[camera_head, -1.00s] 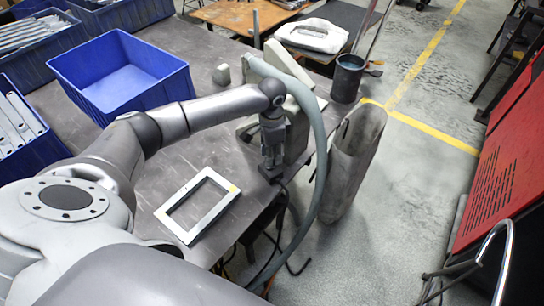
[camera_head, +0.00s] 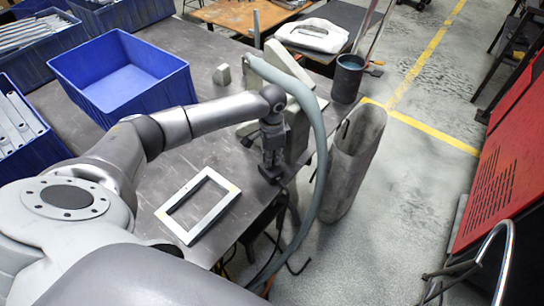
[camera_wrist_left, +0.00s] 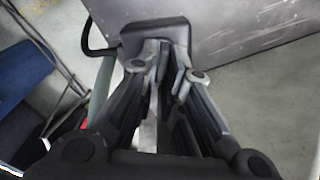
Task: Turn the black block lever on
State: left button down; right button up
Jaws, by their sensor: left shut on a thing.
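The black block lever (camera_head: 271,174) is at the table's right edge, beside the pale machine body. It also shows in the left wrist view as a dark grey rounded block (camera_wrist_left: 152,30) at the top, against a metal panel. My left gripper (camera_head: 269,160) reaches it from above. In the left wrist view both fingers (camera_wrist_left: 163,55) are closed in on the block, which hides part of their tips. How far the lever has turned cannot be told. My right gripper is in no view.
A grey rectangular frame (camera_head: 166,212) lies on the table left of the gripper. A blue bin (camera_head: 165,92) stands behind the arm. A grey-green hose (camera_head: 321,150) curves close to the gripper's right. A dark cup (camera_head: 348,78) stands behind.

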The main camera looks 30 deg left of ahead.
pick_arm(q)
jog(key=m+p, duration=0.3)
jog(key=shift+s+r, duration=0.1)
jog(key=shift+r, duration=0.05)
jog(key=m+p, duration=0.1)
jog(key=m, duration=0.2)
jog(key=shift+s+d+m+p, duration=0.1)
jog(key=shift+m+p, duration=0.2)
jog(key=shift+p, duration=0.05)
jog(key=m+p, duration=0.1)
jog(key=m, duration=0.2)
jog(key=shift+s+m, duration=0.15)
jog(key=shift+m, duration=2.05)
jog(key=c, duration=1.6)
grip_release()
jog(key=shift+o, duration=0.2)
